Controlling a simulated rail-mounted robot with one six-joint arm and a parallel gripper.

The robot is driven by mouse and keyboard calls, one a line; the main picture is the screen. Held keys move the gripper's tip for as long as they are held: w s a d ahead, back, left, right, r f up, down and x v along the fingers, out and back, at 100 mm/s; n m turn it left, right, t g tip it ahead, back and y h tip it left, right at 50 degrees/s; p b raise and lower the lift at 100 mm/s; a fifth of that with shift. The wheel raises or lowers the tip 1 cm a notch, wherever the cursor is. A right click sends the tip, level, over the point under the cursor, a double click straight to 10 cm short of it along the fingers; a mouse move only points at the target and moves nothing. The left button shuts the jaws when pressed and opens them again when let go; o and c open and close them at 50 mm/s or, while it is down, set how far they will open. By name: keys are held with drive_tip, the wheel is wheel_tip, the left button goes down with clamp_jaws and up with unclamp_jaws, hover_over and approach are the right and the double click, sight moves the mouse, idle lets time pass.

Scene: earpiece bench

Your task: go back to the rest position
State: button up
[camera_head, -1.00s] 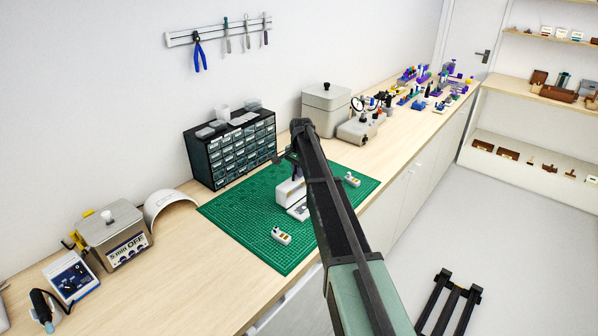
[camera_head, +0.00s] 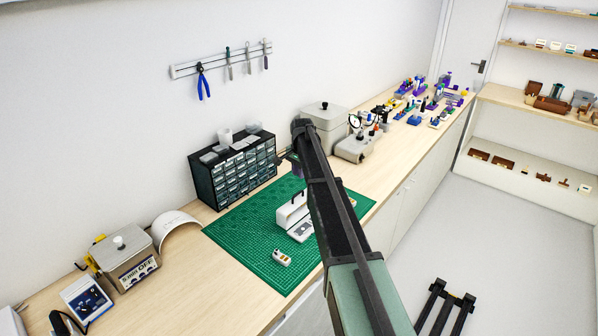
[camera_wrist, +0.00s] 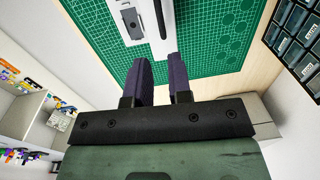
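My gripper (camera_wrist: 161,80) shows in the wrist view with its two dark purple fingers apart and nothing between them. In the head view it (camera_head: 297,170) is mostly hidden behind my arm, above the back part of the green cutting mat (camera_head: 245,235). A white case with a dark handle (camera_head: 290,210) stands on the mat, apart from and below the gripper. A flat pale piece (camera_head: 301,232) lies beside it, partly behind my arm. A small white tray (camera_head: 282,257) lies near the mat's front edge.
A dark drawer cabinet (camera_head: 232,172) stands behind the mat, close to my gripper. A grey lidded box (camera_head: 325,125) and a grey device (camera_head: 357,147) stand beyond it. An ultrasonic cleaner (camera_head: 126,262) and white curved cover (camera_head: 175,234) are at left. The mat's left part is mostly clear.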

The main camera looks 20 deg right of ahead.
idle(0.4)
drive_tip(key=s+a+f+n+b, duration=0.3)
drive_tip(key=s+a+n, duration=0.1)
drive_tip(key=s, duration=0.9)
drive_tip(key=s+a+f+n+b, duration=0.3)
drive_tip(key=s+a, duration=0.3)
drive_tip(key=s, duration=0.8)
drive_tip(key=s+a+f+n+b, duration=0.3)
drive_tip(key=s+a+n, duration=0.2)
drive_tip(key=s, duration=0.8)
drive_tip(key=shift+s+a+g, duration=0.15)
drive_tip(key=shift+a+g, duration=0.15)
drive_tip(key=shift+a, duration=0.3)
